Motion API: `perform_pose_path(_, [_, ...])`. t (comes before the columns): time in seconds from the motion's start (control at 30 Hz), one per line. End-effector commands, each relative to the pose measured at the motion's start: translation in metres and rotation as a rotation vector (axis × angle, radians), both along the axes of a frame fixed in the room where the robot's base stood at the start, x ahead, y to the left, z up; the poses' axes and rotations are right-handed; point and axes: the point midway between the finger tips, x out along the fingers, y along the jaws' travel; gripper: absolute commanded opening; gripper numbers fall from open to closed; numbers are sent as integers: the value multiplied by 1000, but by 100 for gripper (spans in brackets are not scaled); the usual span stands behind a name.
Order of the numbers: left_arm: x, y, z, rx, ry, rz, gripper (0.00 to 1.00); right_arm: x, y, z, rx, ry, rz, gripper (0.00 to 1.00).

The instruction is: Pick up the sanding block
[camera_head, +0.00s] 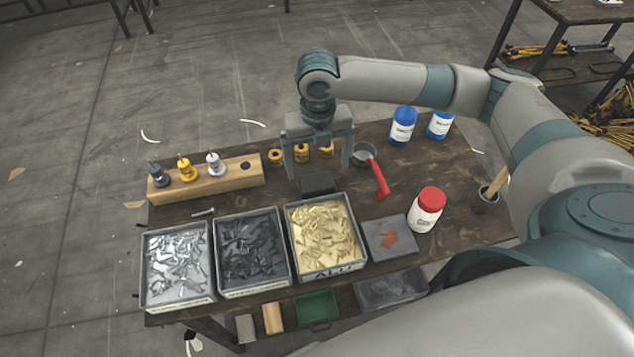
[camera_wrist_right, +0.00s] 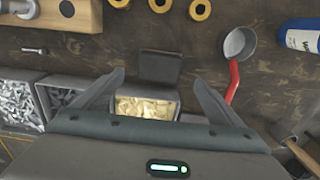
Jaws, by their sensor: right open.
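The sanding block appears to be the dark, nearly black block (camera_head: 319,184) lying on the table just behind the bin of gold-coloured pieces. It also shows in the right wrist view (camera_wrist_right: 160,67), ahead of the fingers and roughly centred between them. My right gripper (camera_head: 319,170) is open and empty, pointing down with one finger to each side of the block. In the wrist view its fingertips (camera_wrist_right: 158,78) stand wide apart, and I see no contact with the block. My left gripper is not in view.
Bins of silver, dark and gold pieces (camera_head: 340,254) line the front edge. Yellow rings (camera_head: 302,153) lie behind the gripper. A red-handled ladle (camera_head: 380,180) lies close to the right. A red-capped jar (camera_head: 426,210) stands further right.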

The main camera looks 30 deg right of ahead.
Motion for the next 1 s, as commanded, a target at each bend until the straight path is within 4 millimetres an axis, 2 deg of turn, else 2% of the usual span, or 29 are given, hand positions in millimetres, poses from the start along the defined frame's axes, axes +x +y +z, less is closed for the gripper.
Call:
perform_pose_path(0.2, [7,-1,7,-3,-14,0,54,-1,0,-23,0,2,1,91])
perform_pose_path(0.73, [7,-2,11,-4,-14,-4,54,0,0,-32,1,2,0,91])
perform_pose_path(1.0, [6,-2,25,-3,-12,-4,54,0,2,-64,0,4,0,91])
